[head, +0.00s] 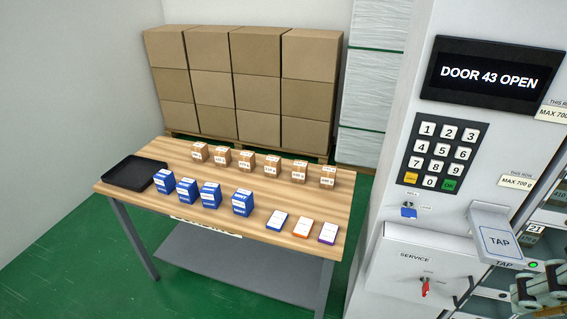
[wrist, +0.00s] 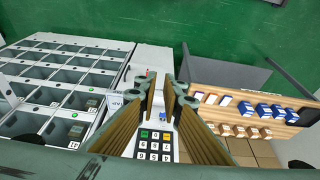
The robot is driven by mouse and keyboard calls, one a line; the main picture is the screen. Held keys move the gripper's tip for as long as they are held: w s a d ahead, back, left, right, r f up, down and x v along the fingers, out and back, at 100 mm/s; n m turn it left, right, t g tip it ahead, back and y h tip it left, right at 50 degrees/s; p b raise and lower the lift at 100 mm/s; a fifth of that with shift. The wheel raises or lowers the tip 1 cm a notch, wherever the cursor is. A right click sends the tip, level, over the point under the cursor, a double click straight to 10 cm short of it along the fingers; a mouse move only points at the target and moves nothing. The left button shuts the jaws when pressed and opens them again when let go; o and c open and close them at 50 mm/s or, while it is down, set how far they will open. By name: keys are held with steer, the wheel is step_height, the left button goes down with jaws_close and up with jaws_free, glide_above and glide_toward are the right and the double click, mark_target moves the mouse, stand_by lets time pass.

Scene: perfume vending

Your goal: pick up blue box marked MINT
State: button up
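Several blue boxes with white labels stand upright in a row on the wooden table; from left to right they include one blue box (head: 164,181), a second (head: 187,191), a third (head: 210,196) and one set apart at the right (head: 242,203). Their lettering is too small to read, so I cannot tell which is marked MINT. The blue boxes (wrist: 262,112) also show small at the right of the wrist view. My gripper (wrist: 166,82) is open and empty, in front of the vending machine and well away from the table.
The wooden table (head: 150,185) also holds a black tray (head: 134,172), several small brown boxes (head: 246,159) behind and flat packs (head: 302,229) at the right front. The vending machine with keypad (head: 440,155), TAP reader (head: 497,240) and lockers (wrist: 62,75) stands beside it. Stacked cartons (head: 240,85) stand behind.

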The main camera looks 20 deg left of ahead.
steer(key=o, duration=1.4)
